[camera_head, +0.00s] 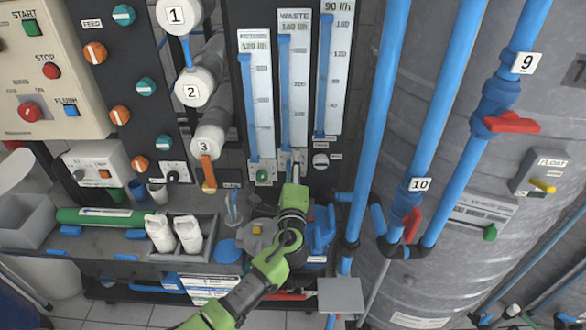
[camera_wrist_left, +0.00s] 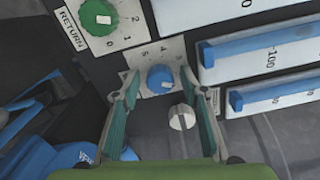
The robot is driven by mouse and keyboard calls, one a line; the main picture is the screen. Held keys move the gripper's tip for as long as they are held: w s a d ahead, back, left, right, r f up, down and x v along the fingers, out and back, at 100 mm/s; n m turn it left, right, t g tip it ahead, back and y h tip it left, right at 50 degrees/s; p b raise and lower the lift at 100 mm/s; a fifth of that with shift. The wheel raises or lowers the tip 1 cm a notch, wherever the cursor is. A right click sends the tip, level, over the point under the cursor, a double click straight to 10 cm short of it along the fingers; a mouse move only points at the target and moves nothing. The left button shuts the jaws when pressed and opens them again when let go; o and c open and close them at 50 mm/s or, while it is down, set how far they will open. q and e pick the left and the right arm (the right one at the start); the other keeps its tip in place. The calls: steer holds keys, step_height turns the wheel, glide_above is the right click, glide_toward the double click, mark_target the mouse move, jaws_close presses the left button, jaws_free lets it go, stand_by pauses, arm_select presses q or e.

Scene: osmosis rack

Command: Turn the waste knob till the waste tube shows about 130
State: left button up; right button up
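The waste tube (camera_head: 294,90) is the middle one of three upright gauges in the head view. Its readout appears to say 140 l/h, and its blue column stands near the top. The blue waste knob (camera_wrist_left: 160,80) shows in the left wrist view on a light scale plate; in the head view my gripper hides it. My left gripper (camera_head: 293,168) is at the panel just below the waste tube. In the left wrist view its fingers (camera_wrist_left: 159,73) stand on either side of the knob, with small gaps visible. My right gripper is not in view.
The green return knob (camera_wrist_left: 98,17) and a white knob (camera_wrist_left: 182,117) sit close on either side. They also show in the head view, the green one (camera_head: 262,176) left and the white one (camera_head: 320,160) right. A blue pipe (camera_head: 380,110) runs right of the gauges.

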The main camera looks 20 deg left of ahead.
arm_select(q)
steer(key=v, duration=1.2)
stand_by(0.4)
